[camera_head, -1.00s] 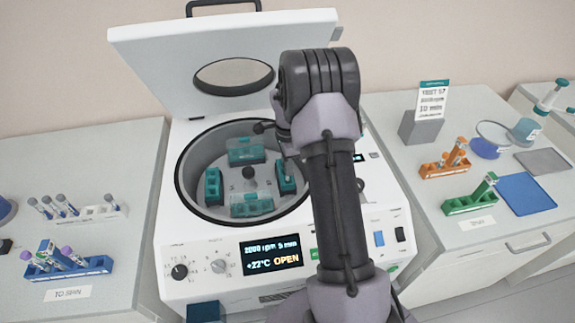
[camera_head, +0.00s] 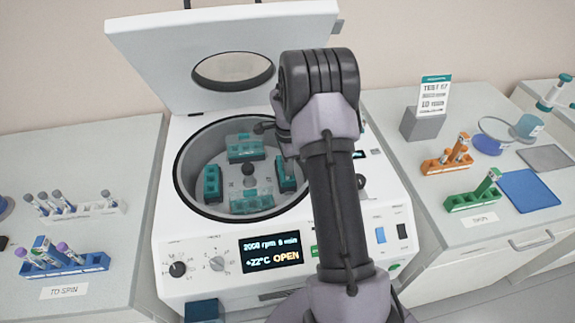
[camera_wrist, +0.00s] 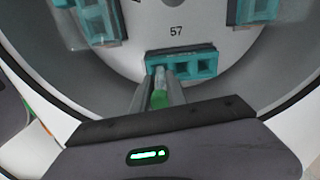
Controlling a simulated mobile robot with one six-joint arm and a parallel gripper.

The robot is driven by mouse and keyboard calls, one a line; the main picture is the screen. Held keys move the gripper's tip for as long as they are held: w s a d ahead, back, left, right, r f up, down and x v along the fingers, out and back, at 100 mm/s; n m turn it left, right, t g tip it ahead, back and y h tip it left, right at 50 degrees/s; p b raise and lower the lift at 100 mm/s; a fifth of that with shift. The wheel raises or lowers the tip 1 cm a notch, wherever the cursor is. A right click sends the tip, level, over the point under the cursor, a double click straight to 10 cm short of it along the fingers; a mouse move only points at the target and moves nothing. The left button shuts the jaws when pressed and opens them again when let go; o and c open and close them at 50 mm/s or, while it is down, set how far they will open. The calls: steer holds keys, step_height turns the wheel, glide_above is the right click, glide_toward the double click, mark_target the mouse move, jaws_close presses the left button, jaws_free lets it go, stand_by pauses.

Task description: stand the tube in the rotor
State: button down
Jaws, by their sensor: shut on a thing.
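My gripper (camera_wrist: 157,90) is shut on a tube (camera_wrist: 159,99), whose green part shows between the fingers in the wrist view. The fingers point at the left end of a teal bucket (camera_wrist: 207,67) with a row of square holes. The tube's lower end is hidden, so I cannot tell whether it is in a hole. The rotor (camera_head: 236,183), with teal buckets around it, lies in the open centrifuge bowl. In the head view my arm hides the gripper and the held tube.
The centrifuge lid (camera_head: 150,50) stands raised behind the bowl, and its display (camera_head: 270,252) reads OPEN. A blue rack (camera_head: 92,264) and a white rack (camera_head: 108,208) with tubes are at left. Orange (camera_head: 440,165) and green (camera_head: 465,203) racks and a blue mat (camera_head: 527,191) are at right.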

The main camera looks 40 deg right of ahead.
steer(key=shift+f+b, duration=0.85)
steer(key=shift+f, duration=0.25)
steer(key=shift+f, duration=0.1)
steer(key=c, duration=1.3)
jaws_free()
steer(key=shift+o, duration=0.2)
step_height(320, 180, up, 18)
steer(key=p, duration=0.5)
steer(key=shift+f, duration=0.25)
steer(key=shift+a, duration=0.1)
